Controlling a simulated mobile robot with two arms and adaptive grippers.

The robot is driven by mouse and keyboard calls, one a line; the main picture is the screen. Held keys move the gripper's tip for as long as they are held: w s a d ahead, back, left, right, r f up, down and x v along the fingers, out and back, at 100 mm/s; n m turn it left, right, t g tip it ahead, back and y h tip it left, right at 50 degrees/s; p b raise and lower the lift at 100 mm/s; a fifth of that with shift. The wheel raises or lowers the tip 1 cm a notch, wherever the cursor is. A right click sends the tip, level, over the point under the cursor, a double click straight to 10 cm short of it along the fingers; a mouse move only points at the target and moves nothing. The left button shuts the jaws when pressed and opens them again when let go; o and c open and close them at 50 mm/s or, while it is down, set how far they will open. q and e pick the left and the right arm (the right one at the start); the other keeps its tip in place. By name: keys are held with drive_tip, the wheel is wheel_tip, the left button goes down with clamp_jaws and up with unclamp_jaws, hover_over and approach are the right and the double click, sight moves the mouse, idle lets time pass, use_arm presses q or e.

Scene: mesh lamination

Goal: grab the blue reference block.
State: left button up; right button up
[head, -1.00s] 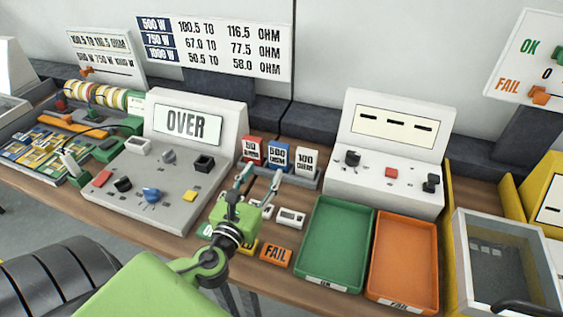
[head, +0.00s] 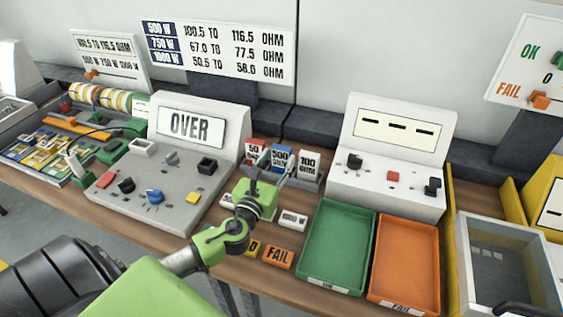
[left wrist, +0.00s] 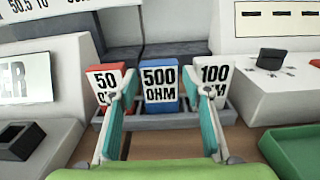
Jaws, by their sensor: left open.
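The blue reference block (head: 281,158), labelled 500 OHM, stands upright in a grey rack between a red 50 OHM block (head: 255,153) and a white 100 OHM block (head: 308,163). In the left wrist view the blue block (left wrist: 160,88) shows between the two fingers of my left gripper (left wrist: 164,92). The fingers are spread open, with a gap on either side of the blue block. The left fingertip overlaps the red block (left wrist: 103,80) in the picture, and the right one overlaps the white block (left wrist: 214,74). My left gripper (head: 271,160) is in front of the rack in the head view.
The grey rack (left wrist: 180,121) holds the blocks. A grey OVER meter (head: 168,187) stands to the left and a white console (head: 385,188) to the right. Green (head: 335,247) and orange (head: 402,262) trays lie at the front right. Small tags sit beneath my arm.

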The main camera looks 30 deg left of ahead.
sight(280, 152)
use_arm(q)
drive_tip(key=x, duration=0.4)
drive_tip(key=shift+w+a+p, duration=0.15)
drive_tip(key=shift+w+p, duration=0.15)
drive_tip(key=shift+p, duration=0.1)
drive_tip(key=c, duration=0.9)
drive_tip(key=shift+r, duration=0.15)
